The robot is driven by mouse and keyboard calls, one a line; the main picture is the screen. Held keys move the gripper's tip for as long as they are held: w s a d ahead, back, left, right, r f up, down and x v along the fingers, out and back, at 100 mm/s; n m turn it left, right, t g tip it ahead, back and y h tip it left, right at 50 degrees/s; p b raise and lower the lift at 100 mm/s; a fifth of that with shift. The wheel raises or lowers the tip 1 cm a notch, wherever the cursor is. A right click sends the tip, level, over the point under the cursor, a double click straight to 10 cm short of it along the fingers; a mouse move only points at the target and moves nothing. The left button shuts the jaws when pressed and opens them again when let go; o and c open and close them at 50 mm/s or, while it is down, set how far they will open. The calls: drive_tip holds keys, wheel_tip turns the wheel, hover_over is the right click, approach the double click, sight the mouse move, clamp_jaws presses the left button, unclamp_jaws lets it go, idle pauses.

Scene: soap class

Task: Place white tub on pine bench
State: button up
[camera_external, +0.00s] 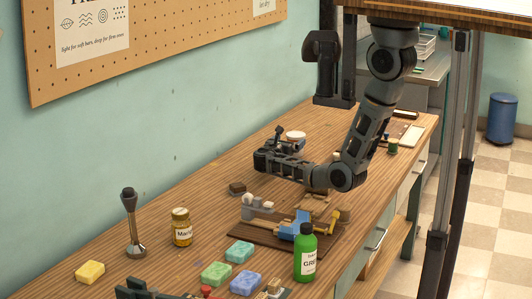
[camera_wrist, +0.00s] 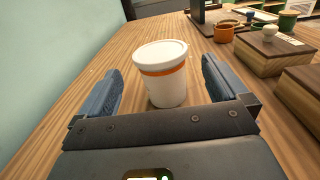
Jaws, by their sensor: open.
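The white tub (camera_wrist: 165,88) stands upright in the wrist view, a white cup shape with a white lid and an orange band. My gripper (camera_wrist: 156,80) is open, with one blue-grey finger left of the tub and one right of it. No finger visibly touches it. In the external view my gripper (camera_external: 272,147) is low over the wooden bench, and the tub's white lid (camera_external: 296,135) shows just behind it, its body mostly hidden. The long wood-grain bench (camera_external: 160,266) lies under the tub; I take it as the pine bench.
Wooden boxes (camera_wrist: 270,53) and an orange cup (camera_wrist: 223,32) stand right of and beyond the tub. Nearer the external camera are a green bottle (camera_external: 305,255), an amber jar (camera_external: 181,228), a metal stamper (camera_external: 133,225) and coloured soaps (camera_external: 216,274). The wall bounds the left.

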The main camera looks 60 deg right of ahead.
drive_tip(key=a, duration=0.7)
drive_tip(key=shift+a+b, duration=0.15)
drive_tip(key=shift+b, duration=0.2)
